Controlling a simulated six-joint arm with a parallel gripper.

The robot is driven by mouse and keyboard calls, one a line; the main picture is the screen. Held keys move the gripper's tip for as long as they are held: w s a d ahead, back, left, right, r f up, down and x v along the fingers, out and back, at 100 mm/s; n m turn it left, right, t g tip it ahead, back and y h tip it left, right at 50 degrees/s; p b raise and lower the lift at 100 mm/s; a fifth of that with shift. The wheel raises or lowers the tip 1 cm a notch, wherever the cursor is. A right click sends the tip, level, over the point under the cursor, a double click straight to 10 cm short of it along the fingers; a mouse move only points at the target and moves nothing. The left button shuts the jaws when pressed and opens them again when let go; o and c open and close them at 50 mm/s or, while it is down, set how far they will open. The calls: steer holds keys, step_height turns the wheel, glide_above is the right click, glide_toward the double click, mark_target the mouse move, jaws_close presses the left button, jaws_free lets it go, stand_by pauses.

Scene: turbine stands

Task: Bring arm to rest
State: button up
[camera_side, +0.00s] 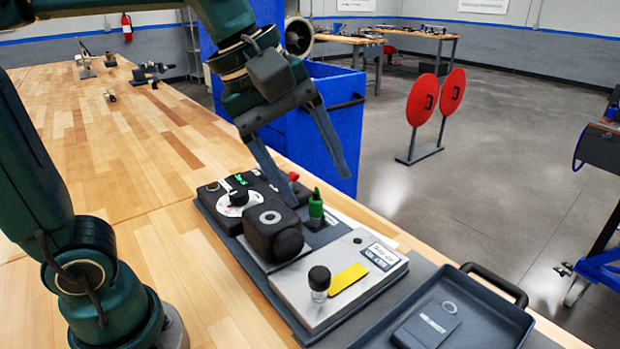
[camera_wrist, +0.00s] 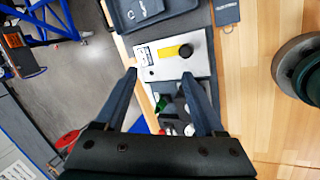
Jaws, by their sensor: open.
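My gripper (camera_side: 310,158) is open and empty, with its fingers spread above the far end of the control panel. In the wrist view my gripper (camera_wrist: 158,85) shows both fingers apart, with the panel below and between them. The panel has a silver plate (camera_side: 318,310) with a black knob (camera_side: 319,280) and a yellow strip (camera_side: 348,278). A black block (camera_side: 273,230) sits in its middle. A green-topped part (camera_side: 316,208) stands behind the block. A dial (camera_side: 235,204) and a red tip (camera_side: 294,177) are at the far end. One finger hides part of the far end.
A dark tray (camera_side: 437,320) with a handle lies at the front right. The wooden table (camera_side: 150,185) is clear to the left. A blue cabinet (camera_side: 340,130) stands behind the panel. Red discs on a stand (camera_side: 422,100) are farther off on the floor.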

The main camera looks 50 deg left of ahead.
steer(key=s+a+f+m+t+y, duration=0.1)
steer(key=s+a+f+m, duration=0.4)
steer(key=m, duration=0.8)
steer(key=shift+s+a+f+y, duration=0.15)
steer(key=shift+s+f+y, duration=0.25)
steer(key=shift+s+f, duration=1.2)
steer(key=shift+s+r, duration=0.1)
steer(key=shift+r, duration=0.05)
